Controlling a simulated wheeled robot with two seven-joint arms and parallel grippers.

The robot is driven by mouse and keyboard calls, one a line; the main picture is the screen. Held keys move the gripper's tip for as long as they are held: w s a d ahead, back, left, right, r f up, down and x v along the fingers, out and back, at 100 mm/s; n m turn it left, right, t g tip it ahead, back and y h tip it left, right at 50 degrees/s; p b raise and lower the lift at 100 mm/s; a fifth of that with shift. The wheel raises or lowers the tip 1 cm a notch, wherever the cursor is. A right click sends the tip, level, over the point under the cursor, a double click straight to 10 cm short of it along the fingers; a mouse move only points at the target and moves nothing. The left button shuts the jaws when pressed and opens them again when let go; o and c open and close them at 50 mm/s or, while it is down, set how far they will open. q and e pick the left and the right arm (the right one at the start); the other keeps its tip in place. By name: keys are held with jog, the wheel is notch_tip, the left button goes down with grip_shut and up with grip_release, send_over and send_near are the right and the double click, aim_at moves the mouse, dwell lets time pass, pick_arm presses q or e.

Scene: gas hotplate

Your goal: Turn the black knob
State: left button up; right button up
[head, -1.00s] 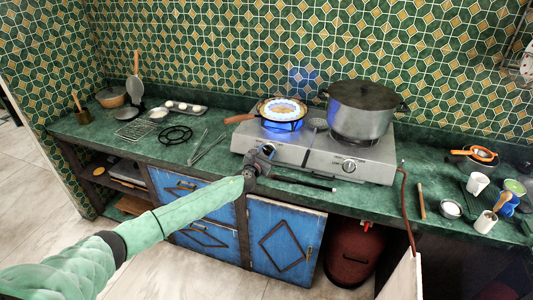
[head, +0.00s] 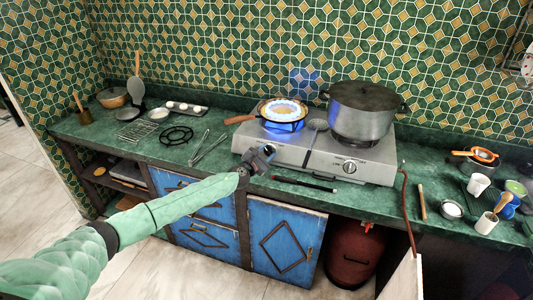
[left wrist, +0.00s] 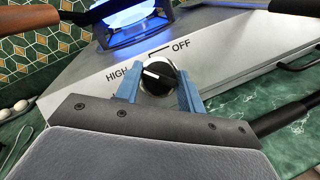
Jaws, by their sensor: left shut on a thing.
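The black knob (left wrist: 157,77) is on the hotplate's front panel in the left wrist view, between the words HIGH and OFF. Its white pointer line is tilted, with its left end towards HIGH. My left gripper (left wrist: 158,88) has its two blue fingers on either side of the knob, shut on it. In the head view my left gripper (head: 262,153) is at the left front of the silver gas hotplate (head: 310,155) and hides that knob. The left burner (head: 284,112) shows a blue flame under a pan. My right gripper is not in view.
A large lidded pot (head: 361,112) stands on the right burner, above a second knob (head: 350,167). A dark rod (head: 304,184) lies in front of the hotplate. Tongs and a black trivet (head: 176,135) lie to the left; cups (head: 478,184) stand at the right.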

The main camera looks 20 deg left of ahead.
pick_arm(q)
jog(key=o, duration=0.9)
jog(key=shift+f, duration=0.1)
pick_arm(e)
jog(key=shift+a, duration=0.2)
pick_arm(q)
jog(key=shift+o, duration=0.2)
jog(key=shift+s+a, duration=0.1)
jog(key=shift+s, duration=0.4)
jog(key=b+v, duration=0.1)
jog(key=v, duration=0.4)
jog(key=shift+s, duration=0.25)
jog(key=shift+s+a, duration=0.15)
jog(key=shift+s, duration=0.15)
jog(key=shift+s+b, duration=0.3)
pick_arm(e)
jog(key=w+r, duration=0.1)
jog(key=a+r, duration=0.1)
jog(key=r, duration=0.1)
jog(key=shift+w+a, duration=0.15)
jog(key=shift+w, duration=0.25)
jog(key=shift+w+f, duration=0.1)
